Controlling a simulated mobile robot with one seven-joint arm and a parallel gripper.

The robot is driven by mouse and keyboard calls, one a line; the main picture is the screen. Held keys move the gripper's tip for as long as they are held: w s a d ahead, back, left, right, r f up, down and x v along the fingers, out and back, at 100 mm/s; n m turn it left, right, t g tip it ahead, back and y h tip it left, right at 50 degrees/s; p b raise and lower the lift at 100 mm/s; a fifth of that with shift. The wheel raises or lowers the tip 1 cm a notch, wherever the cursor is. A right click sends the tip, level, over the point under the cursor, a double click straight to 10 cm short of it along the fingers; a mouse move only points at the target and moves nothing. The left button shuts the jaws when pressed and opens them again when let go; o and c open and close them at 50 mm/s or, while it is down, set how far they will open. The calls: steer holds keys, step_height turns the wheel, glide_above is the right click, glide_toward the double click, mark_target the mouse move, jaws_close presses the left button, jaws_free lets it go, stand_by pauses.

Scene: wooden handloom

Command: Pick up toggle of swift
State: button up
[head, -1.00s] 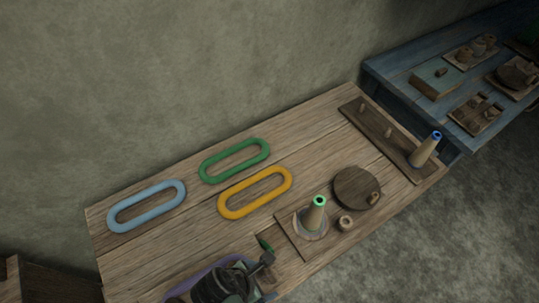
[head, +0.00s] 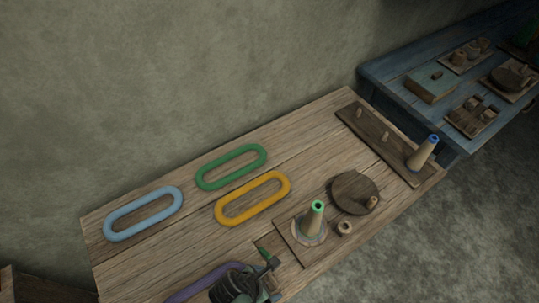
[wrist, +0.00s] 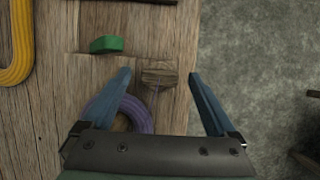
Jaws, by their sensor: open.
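My gripper (wrist: 159,74) is open in the wrist view, its two blue fingers spread on either side of a small brown wooden block. This block (wrist: 160,78), which looks like the toggle, sits near the table's edge; I cannot tell whether the fingertips are at its height. I see no contact. A small green piece (wrist: 107,44) lies up and left of the block, and it also shows in the head view (head: 263,249). In the head view my dark wrist (head: 236,284) hides the table's near part and most of the gripper.
A purple ring (wrist: 138,113) lies partly under the gripper. Yellow (head: 253,198), green (head: 231,166) and blue (head: 144,213) rings lie behind. A board with a green-topped cone (head: 314,220), a round disc (head: 355,190) and a peg board (head: 380,140) stand right. Floor drops off beyond the edge.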

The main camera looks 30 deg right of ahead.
steer(key=c, duration=1.4)
steer(key=shift+r, duration=0.15)
